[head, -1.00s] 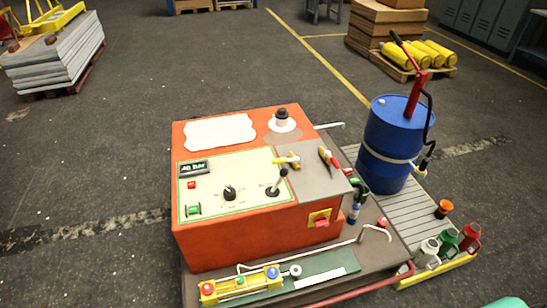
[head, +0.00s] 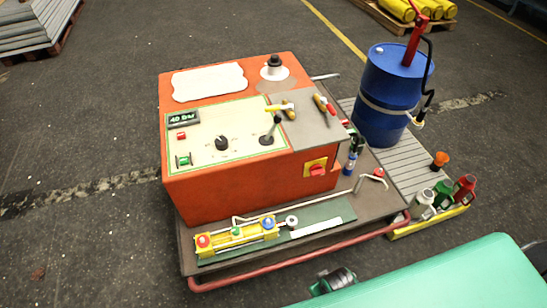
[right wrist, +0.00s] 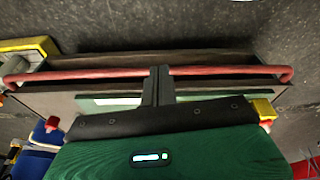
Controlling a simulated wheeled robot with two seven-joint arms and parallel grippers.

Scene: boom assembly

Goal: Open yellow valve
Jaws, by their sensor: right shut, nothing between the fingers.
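A yellow valve block (head: 237,236) with red, green and blue knobs lies on the front edge of the cart in the head view. A round gauge or knob sits at its right end. In the right wrist view a yellow block end (right wrist: 263,109) shows at the right, partly hidden by my gripper body. My right gripper (right wrist: 157,84) is shut and empty, over the cart's front edge near the red rail. In the head view my green right arm covers the lower right; its fingertips cannot be made out. My left gripper is not in view.
An orange control box (head: 235,190) stands on the cart, with a yellow-and-red switch (head: 317,168) on its front. A red rail (head: 300,258) runs along the front edge. A blue drum (head: 388,95) and several cans stand to the right.

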